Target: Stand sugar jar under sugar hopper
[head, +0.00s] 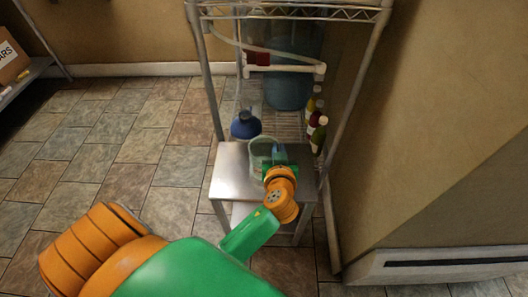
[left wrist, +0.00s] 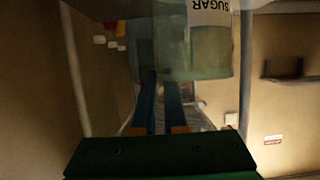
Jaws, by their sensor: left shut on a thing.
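The sugar jar (head: 257,160) is a clear, greenish open-topped vessel at the small steel table. In the left wrist view the jar (left wrist: 208,62) fills the upper middle, with a white SUGAR label (left wrist: 208,12) upside down. My left gripper (head: 279,158) is at the jar's right side and shut on it; its two blue fingers show in the left wrist view (left wrist: 161,92). I cannot tell whether the jar's base touches the table. I cannot make out a sugar hopper for certain. My right gripper is not in view.
The steel table (head: 230,175) stands before a wire rack (head: 205,75). A dark blue jug (head: 245,126) is just behind the jar. A large blue container (head: 290,80), white piping (head: 300,66) and several bottles (head: 318,135) stand farther back. The tabletop's left part is clear.

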